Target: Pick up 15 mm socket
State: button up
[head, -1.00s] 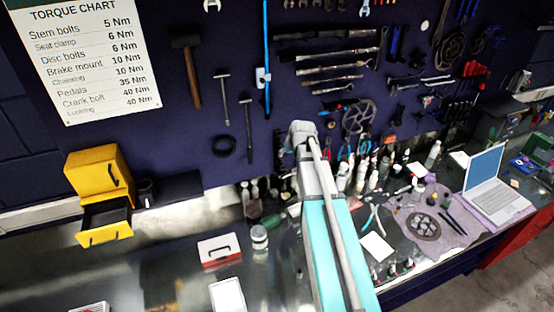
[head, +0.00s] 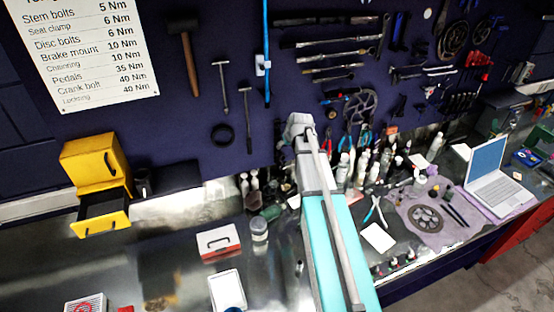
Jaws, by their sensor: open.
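I cannot make out the 15 mm socket anywhere in the head view. A yellow cabinet (head: 88,162) with its lower drawer (head: 101,217) pulled open stands at the left of the bench; the drawer's inside is dark and I cannot tell what it holds. My teal and grey arm rises through the middle of the view and hides part of the bench behind it. My gripper does not show.
The metal bench (head: 190,215) has bare room between the cabinet and a red and white box (head: 217,242). Bottles (head: 343,170) crowd the back. A laptop (head: 490,180) and a mat with a chainring (head: 426,218) lie right. Tools hang on the pegboard (head: 190,140).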

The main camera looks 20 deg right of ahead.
aim_at(281, 152)
jog(key=shift+b+x, duration=1.8)
jog(key=shift+x, duration=0.75)
jog(key=shift+b+x, duration=2.15)
jog(key=shift+x, duration=0.45)
jog(key=shift+a, duration=0.1)
grip_shut()
